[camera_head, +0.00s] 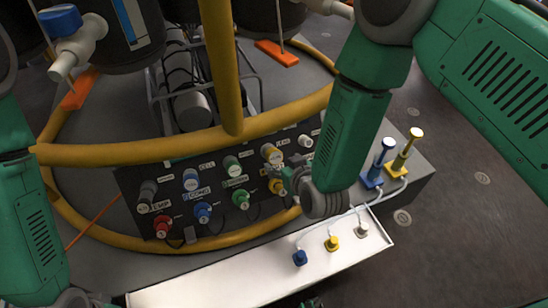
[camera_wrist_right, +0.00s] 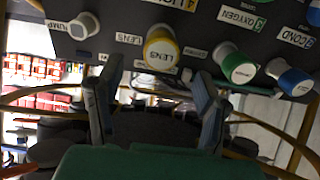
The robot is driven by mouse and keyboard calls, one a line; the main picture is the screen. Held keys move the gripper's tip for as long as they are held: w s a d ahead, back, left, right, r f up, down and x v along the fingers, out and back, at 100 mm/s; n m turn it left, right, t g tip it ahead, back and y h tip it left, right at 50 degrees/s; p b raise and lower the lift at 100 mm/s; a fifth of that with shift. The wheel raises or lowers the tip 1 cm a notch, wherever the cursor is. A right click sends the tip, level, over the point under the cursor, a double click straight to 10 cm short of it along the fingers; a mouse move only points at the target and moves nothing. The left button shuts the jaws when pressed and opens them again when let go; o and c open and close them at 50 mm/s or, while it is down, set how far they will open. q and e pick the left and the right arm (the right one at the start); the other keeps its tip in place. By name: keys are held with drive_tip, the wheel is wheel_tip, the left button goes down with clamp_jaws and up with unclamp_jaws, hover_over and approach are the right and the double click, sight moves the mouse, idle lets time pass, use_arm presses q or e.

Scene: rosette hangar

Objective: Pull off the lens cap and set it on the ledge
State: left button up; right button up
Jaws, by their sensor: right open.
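The lens cap (camera_head: 270,152) is a yellow cylinder in the upper row of the dark panel. In the right wrist view the lens cap (camera_wrist_right: 162,50) shows a white face lettered LENS, seated at the panel. My right gripper (camera_head: 284,174) is at the panel just below the cap, and it partly covers a lower yellow knob. In the right wrist view its two fingers (camera_wrist_right: 152,100) stand apart with nothing between them, and the cap appears beyond their tips. The white ledge (camera_head: 215,284) runs along the front below the panel. My left arm shows at the left edge, without a clear gripper.
A green cap (camera_wrist_right: 237,65) and a white pump cap (camera_wrist_right: 84,26) flank the lens cap. Blue, yellow and white plugs (camera_head: 332,243) with pale cords occupy the ledge's right part; its left part is bare. A yellow rail (camera_head: 180,146) crosses above the panel.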

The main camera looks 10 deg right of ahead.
sight(276, 158)
drive_tip(key=b+x, duration=0.3)
drive_tip(key=x, duration=0.3)
drive_tip(key=shift+w+a+f, duration=0.2)
drive_tip(key=shift+w, duration=0.1)
idle(1.2)
clamp_jaws()
drive_tip(key=shift+s+r, duration=0.1)
drive_tip(key=shift+s, duration=0.05)
drive_tip(key=shift+p+v, duration=2.35)
drive_tip(key=shift+v, duration=0.5)
